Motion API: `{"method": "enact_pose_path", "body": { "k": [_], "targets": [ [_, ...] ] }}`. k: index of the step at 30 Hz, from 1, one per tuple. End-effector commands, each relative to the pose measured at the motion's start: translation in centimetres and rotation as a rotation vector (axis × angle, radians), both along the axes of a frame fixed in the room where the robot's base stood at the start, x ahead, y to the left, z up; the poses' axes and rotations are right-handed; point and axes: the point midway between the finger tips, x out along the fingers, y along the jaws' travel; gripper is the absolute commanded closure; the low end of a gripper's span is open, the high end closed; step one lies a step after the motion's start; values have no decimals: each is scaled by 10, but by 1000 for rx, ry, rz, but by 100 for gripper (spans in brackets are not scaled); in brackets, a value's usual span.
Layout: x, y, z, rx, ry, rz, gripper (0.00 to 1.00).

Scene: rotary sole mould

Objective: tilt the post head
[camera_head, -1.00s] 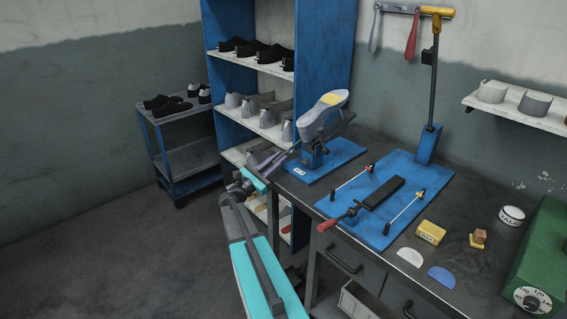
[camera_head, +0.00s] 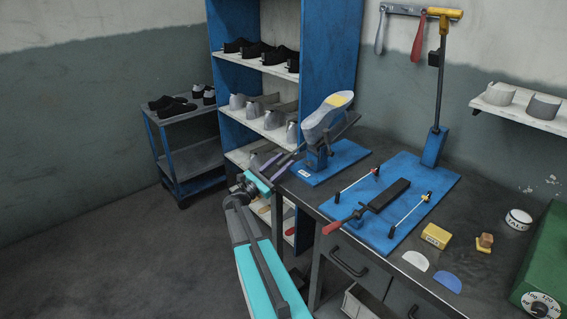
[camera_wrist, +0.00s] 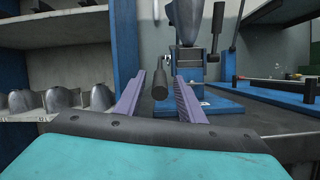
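The post head stands on a blue base plate (camera_head: 345,152) at the table's left end. A grey shoe form (camera_head: 322,118) with a yellow patch on its sole sits tilted on it. In the wrist view I see the post (camera_wrist: 190,62) and the lower part of the form (camera_wrist: 188,18). A dark handle (camera_wrist: 160,84) points from the post toward me. My gripper (camera_head: 284,157) is open, its purple fingers on either side of the handle in the wrist view (camera_wrist: 161,82). Gaps show between the handle and both fingers.
A blue plate with a lever press (camera_head: 445,165) and a red-tipped bar (camera_head: 388,194) lies right of the post. A yellow block (camera_head: 436,236) and a white tin (camera_head: 518,220) are on the table. A blue shelf (camera_head: 235,110) with shoes and forms stands behind my gripper.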

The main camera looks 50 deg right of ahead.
Motion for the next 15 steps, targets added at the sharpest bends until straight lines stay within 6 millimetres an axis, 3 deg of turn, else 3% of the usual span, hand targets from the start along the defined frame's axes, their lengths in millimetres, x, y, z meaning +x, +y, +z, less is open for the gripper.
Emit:
{"method": "enact_pose_path", "body": {
  "k": [15],
  "targets": [
    [6, 66, -25, 0, 1, 3, 64]
  ]
}}
